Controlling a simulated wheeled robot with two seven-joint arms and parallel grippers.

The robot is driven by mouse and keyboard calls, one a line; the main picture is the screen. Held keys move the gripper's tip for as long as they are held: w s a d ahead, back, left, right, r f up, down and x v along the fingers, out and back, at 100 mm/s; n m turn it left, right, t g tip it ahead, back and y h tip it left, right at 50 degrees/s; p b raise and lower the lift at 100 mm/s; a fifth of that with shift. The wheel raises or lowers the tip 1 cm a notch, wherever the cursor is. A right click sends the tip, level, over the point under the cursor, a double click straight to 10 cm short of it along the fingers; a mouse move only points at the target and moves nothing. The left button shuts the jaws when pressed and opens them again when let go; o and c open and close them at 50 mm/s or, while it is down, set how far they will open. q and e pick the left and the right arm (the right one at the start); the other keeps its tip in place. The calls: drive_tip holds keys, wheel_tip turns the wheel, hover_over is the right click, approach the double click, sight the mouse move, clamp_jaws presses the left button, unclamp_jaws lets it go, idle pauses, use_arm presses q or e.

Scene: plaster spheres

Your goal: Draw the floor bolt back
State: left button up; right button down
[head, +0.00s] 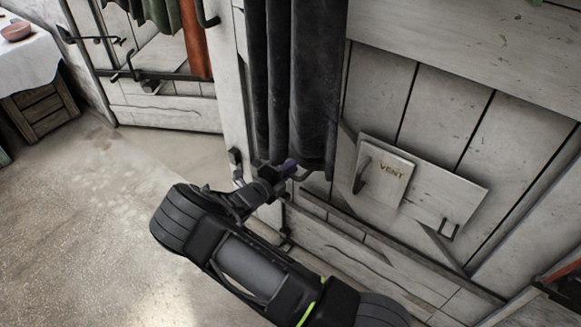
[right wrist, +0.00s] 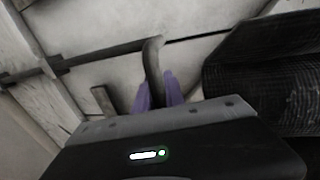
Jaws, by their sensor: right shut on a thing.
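The floor bolt (right wrist: 110,48) is a dark metal rod in the right wrist view, lying against pale boards. Its end bends into a handle (right wrist: 152,62) that sits between the purple fingertips of my right gripper (right wrist: 155,92). The right gripper (head: 287,168) is shut on that handle. In the head view it is low at the pale panelled door, by the bottom of a dark hanging cloth. A bit of the handle (head: 303,177) shows beside the fingers there; the cloth and my gripper hide most of the bolt. My left gripper is not in view.
The dark cloth (head: 300,80) hangs over the gripper. At the left stand a cloth-covered table (head: 25,65), a wooden crate (head: 42,108) and another panelled door. The floor at the left is clear.

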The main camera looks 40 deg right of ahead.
wheel_tip(320, 180, up, 6)
drive_tip(key=p, duration=0.4)
drive_tip(key=shift+w+d+f, duration=0.1)
drive_tip(key=shift+f, duration=0.15)
drive_tip(key=c, duration=1.7)
unclamp_jaws()
drive_tip(key=shift+r, duration=0.15)
drive_tip(key=o, duration=0.3)
drive_tip(key=shift+f, duration=0.2)
drive_tip(key=v, duration=0.8)
drive_tip(key=shift+p, duration=0.4)
